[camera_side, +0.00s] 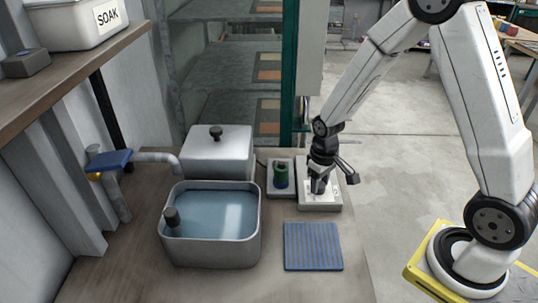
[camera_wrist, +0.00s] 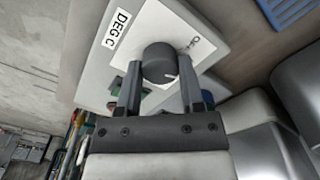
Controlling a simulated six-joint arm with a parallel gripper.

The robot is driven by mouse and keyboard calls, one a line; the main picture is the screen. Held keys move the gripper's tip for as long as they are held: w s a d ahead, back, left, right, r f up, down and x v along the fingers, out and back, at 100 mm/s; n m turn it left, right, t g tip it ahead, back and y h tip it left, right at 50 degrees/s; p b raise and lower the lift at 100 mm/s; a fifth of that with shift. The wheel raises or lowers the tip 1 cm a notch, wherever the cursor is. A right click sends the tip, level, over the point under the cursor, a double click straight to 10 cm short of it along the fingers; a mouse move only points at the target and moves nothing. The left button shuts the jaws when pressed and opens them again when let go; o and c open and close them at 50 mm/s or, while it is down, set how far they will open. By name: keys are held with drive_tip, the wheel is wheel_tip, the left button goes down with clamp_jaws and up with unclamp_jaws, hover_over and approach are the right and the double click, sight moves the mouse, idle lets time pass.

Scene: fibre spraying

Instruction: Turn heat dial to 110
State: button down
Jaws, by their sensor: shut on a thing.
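The heat dial (camera_wrist: 160,63) is a dark grey round knob with a white pointer mark, on a white panel. A label reading DEG C (camera_wrist: 117,28) is on the panel beside it. My gripper (camera_wrist: 158,82) has a finger on each side of the dial and is shut on it. In the side view my gripper (camera_side: 318,187) points down at the white control box (camera_side: 320,206), and it hides the dial there. The scale numbers are mostly hidden or too small to read, so I cannot tell the dial's setting.
A small box with a green knob (camera_side: 281,176) stands just left of the control box. A metal basin of water (camera_side: 212,262) and a lidded metal box (camera_side: 216,158) stand further left. A blue ribbed mat (camera_side: 313,247) lies in front. A shelf holds a SOAK bin (camera_side: 75,28).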

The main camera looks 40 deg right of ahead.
sight(320, 185)
drive_tip(key=m, duration=0.3)
drive_tip(key=shift+m, duration=2.2)
drive_tip(key=shift+c, duration=1.1)
unclamp_jaws()
drive_tip(key=shift+r, duration=0.1)
drive_tip(key=shift+r, duration=3.8)
drive_tip(key=shift+s+a, duration=0.1)
